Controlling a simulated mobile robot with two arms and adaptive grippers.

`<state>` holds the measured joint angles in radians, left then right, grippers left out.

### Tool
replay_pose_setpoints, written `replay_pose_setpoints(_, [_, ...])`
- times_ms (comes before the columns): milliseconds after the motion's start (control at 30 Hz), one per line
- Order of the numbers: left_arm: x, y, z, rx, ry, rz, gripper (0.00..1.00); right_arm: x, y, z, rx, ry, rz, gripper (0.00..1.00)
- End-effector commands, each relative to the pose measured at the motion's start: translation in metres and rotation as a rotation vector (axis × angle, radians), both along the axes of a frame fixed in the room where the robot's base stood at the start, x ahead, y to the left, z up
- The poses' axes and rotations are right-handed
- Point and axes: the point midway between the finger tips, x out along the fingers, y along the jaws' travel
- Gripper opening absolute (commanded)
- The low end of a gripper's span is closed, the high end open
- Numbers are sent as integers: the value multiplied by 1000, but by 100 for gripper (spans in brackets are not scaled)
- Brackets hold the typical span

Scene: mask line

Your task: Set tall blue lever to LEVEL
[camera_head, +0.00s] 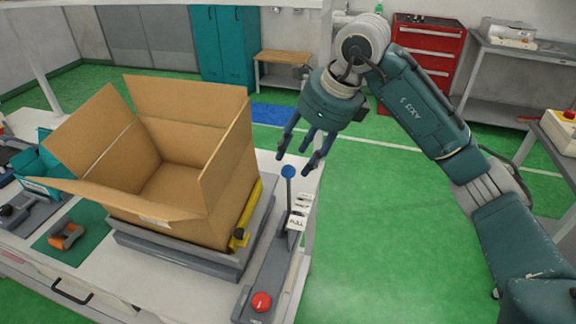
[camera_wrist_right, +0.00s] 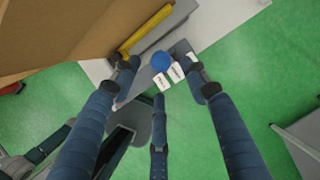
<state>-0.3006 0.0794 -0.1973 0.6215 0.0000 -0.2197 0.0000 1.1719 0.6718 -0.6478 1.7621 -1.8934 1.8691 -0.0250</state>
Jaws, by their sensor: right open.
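The tall blue lever (camera_head: 288,173) has a round blue knob on a thin upright stem. It stands on a grey base beside white label plates (camera_head: 297,212), one of which seems to read FULL. My right gripper (camera_head: 304,158) is open and empty, just above and close to the knob. In the right wrist view the knob (camera_wrist_right: 161,61) lies between the open fingers (camera_wrist_right: 165,75), with the labels (camera_wrist_right: 165,80) beside it. I cannot tell whether any finger touches it. My left gripper is not in view.
An open cardboard box (camera_head: 170,180) stands on a grey platform left of the lever, with a yellow bar (camera_head: 248,215) along its side. A red knob (camera_head: 261,301) is on the base's near end. An orange tool (camera_head: 67,236) lies on a green mat.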

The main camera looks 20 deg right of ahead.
Motion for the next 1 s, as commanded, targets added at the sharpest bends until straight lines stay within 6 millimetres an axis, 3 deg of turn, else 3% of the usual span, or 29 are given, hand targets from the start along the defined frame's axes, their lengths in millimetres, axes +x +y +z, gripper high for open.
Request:
replay_pose_setpoints(133, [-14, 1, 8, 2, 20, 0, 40, 8, 8, -26, 2, 5, 2, 45])
replay_pose_setpoints(300, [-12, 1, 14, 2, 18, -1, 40, 15, 14, -48, 3, 3, 3, 45])
replay_pose_setpoints(533, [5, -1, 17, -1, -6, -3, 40, 20, 16, -61, 2, 0, 2, 45])
replay_pose_setpoints(733, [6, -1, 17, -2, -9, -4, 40, 20, 17, -61, 2, 0, 2, 45])
replay_pose_setpoints(767, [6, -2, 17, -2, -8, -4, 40, 20, 17, -61, 2, 0, 2, 43])
replay_pose_setpoints(900, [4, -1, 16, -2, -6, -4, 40, 20, 17, -61, 2, 0, 3, 15])
replay_pose_setpoints(1000, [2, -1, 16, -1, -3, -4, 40, 20, 17, -60, 3, -1, 3, 0])
